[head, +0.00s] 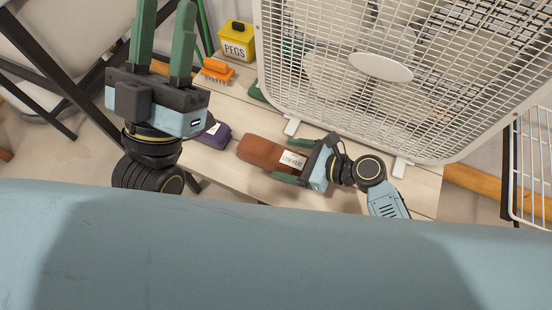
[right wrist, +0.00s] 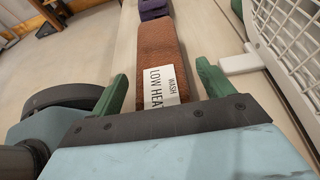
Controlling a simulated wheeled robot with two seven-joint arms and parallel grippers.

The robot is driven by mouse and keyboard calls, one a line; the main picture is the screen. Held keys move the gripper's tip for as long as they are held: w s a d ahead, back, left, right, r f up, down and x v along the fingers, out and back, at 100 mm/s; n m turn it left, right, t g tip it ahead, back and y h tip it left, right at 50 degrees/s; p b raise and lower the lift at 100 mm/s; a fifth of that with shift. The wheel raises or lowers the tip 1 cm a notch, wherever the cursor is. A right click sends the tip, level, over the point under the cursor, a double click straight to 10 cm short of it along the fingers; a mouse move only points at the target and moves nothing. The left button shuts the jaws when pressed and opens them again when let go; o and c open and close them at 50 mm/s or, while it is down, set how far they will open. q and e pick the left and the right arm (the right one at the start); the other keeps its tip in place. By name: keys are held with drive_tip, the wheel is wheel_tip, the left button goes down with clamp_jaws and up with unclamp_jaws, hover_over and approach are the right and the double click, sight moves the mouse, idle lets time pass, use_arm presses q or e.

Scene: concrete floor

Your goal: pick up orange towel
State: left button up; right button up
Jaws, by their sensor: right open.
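The orange towel (head: 258,152) is a rust-coloured folded bundle with a white label, lying on the pale wooden bench top. In the right wrist view the orange towel (right wrist: 155,45) runs away from me, its label reading "wash low heat". My right gripper (head: 285,160) is open at the towel's right, labelled end. In the right wrist view, its green fingers (right wrist: 163,72) stand on either side of that near end, with a visible gap on each side. My left gripper (head: 163,12) is raised at the upper left, its fingers apart and empty.
A white box fan (head: 380,68) stands close behind the towel, its feet on the bench top (head: 420,190). A purple folded bundle (head: 214,136) lies left of the towel. An orange brush (head: 216,70) and a yellow pegs box (head: 237,42) are farther back. A white rack (head: 532,170) is at the right.

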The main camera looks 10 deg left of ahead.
drive_tip(key=c, duration=1.1)
drive_tip(key=shift+c, duration=0.7)
drive_tip(key=shift+r, duration=0.15)
